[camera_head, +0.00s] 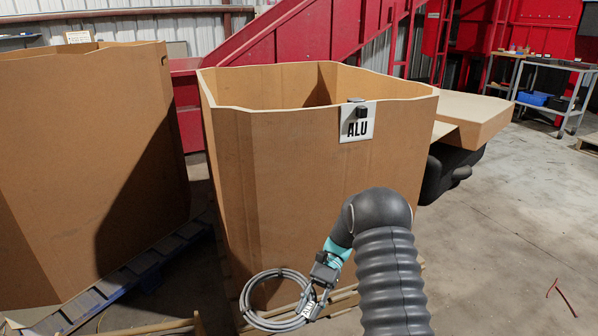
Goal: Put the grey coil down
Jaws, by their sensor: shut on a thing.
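The grey coil (249,306) is a ring of looped cable low in the picture, in front of the lower wall of the ALU bin. My gripper (312,301) is shut on the right side of the coil, and the coil hangs out to the left of it. The fingertips are partly hidden among the cable loops. Whether the coil touches the bin wall or the wood below cannot be told. The cardboard ALU bin (310,150) stands open-topped behind my arm, with a white ALU sign (358,121) clipped to its rim.
Another large cardboard bin (85,170) stands at the left. A dark rail-like frame (130,272) lies on the floor between the bins. A cardboard piece (475,118) is right of the ALU bin. Red machinery (300,40) is behind. Floor at the right is mostly clear, with a thin reddish cable scrap (563,297).

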